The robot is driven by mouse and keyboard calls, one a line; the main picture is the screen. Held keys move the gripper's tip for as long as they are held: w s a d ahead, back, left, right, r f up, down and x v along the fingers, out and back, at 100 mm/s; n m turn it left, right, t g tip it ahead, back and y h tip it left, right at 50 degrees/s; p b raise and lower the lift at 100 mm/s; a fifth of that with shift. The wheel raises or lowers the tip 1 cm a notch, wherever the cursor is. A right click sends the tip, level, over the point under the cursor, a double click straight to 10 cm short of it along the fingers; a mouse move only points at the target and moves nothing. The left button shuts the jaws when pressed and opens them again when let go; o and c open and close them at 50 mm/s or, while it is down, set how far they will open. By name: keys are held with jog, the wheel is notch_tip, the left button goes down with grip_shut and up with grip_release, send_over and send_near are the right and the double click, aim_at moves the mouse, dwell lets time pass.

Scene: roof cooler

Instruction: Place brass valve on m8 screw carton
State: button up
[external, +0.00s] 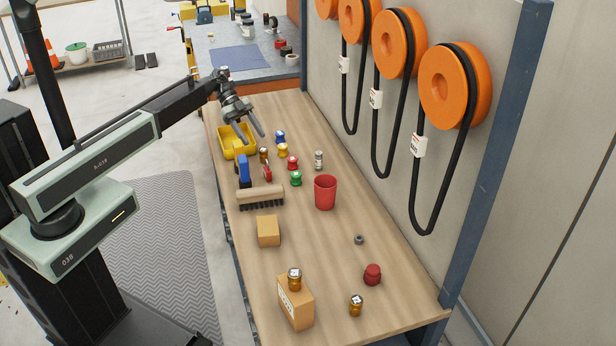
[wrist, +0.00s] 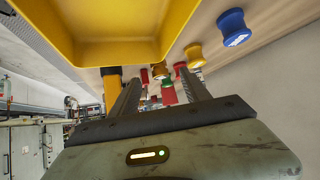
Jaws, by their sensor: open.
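A brass-coloured valve with a pale top (external: 294,284) stands upright on a labelled cardboard carton (external: 297,310) at the table's near end; the label is too small to read. A similar brass valve (external: 356,307) stands on the table to the right of that carton. A plain cardboard box (external: 268,232) sits farther back; I cannot tell from print which carton is the M8 one. My gripper (external: 254,126) is open and empty above the far part of the table, near the yellow bin and well away from the brass valves. Its open fingers also show in the wrist view (wrist: 162,85).
The yellow bin (external: 231,148) stands close to my gripper and fills the top of the wrist view (wrist: 115,50). Several coloured knobs, a brush (external: 262,196) and a red cup (external: 325,193) occupy the middle. A dark red knob (external: 372,274) and grey nut (external: 359,239) are nearer.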

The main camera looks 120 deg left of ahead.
aim_at(263, 149)
jog(key=w+m+g+p, duration=0.2)
jog(key=w+d+r+m+g+y+p, duration=0.1)
jog(key=w+m+g+p, duration=0.1)
jog(key=m+g, duration=0.1)
jog(key=w+d+r+m+g+y+p, duration=0.1)
jog(key=w+m+g+p, duration=0.1)
jog(key=m+p, duration=0.1)
jog(key=shift+d+r+g, duration=0.1)
jog(key=shift+d+g, duration=0.05)
jog(key=shift+g, duration=0.25)
jog(key=m+g, duration=0.1)
jog(key=m+y+p, duration=0.1)
jog(key=shift+w+r+m+g, duration=0.2)
jog(key=shift+r+m+g, duration=0.2)
jog(key=shift+a+f, duration=0.1)
jog(key=shift+a, duration=0.1)
notch_tip(263, 149, down, 3)
jog(key=b, duration=0.3)
jog(key=shift+f, duration=0.1)
jog(key=f+b, duration=0.5)
jog(key=shift+d+f, duration=0.1)
jog(key=shift+d, duration=0.1)
jog(key=shift+r, duration=0.2)
grip_shut()
